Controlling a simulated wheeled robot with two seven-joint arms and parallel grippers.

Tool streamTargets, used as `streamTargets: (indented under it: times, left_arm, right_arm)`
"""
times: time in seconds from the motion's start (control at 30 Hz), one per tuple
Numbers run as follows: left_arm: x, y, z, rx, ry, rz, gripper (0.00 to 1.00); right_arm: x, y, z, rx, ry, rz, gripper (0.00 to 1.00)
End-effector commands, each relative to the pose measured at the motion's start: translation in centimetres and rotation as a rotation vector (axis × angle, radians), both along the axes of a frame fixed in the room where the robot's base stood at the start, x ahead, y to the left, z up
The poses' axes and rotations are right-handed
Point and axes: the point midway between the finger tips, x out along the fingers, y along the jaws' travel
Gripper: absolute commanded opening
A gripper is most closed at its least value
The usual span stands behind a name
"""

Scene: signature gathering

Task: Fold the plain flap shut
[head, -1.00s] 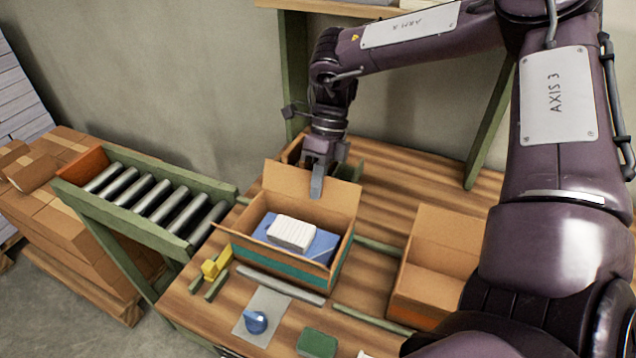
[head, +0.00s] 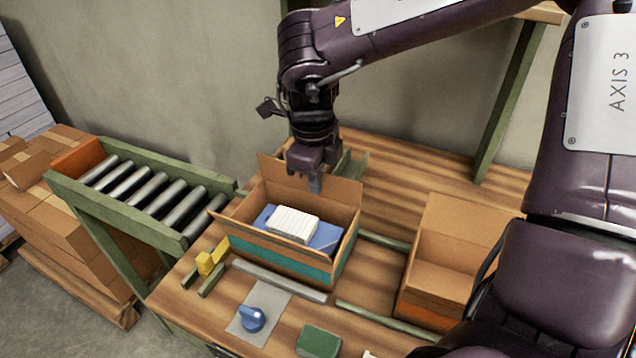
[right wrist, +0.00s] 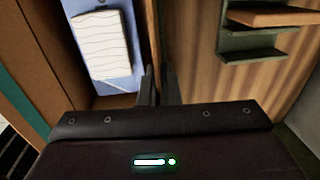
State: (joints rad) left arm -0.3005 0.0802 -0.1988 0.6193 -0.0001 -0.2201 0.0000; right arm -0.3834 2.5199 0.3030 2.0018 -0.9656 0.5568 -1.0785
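An open cardboard box (head: 283,262) with a teal band stands on the workbench. A blue item (head: 327,237) and a white ribbed stack (head: 292,224) lie inside. Its plain back flap (head: 341,193) stands up. My right gripper (head: 315,184) points down at the middle of this flap, with one finger showing in front. In the right wrist view the fingers (right wrist: 159,88) are a narrow gap apart beside the box's edge, near the white stack (right wrist: 103,44). Whether they pinch the flap cannot be told. My left gripper is not in view.
A second open box (head: 435,278) stands at right on the workbench (head: 385,205). A roller conveyor (head: 150,195) is at left. A yellow object (head: 207,263), a blue-handled item (head: 252,318) and a green block (head: 318,342) lie in front.

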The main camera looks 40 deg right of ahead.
Motion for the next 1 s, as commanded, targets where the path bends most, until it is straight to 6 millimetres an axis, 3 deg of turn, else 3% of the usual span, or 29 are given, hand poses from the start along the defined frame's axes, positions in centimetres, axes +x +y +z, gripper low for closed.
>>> streamTargets:
  times: [0.67, 0.87, 1.0]
  left_arm:
    - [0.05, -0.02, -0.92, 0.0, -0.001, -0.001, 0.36]
    - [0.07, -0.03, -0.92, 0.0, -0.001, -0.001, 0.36]
    - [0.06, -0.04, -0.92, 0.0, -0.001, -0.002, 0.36]
  right_arm:
    - [-0.15, 0.36, 0.0, -0.071, -0.038, 0.001, 0.0]
    - [-0.15, 0.35, -0.01, -0.071, -0.037, 0.001, 0.25]
    - [-0.15, 0.34, -0.02, -0.071, -0.037, 0.0, 0.25]
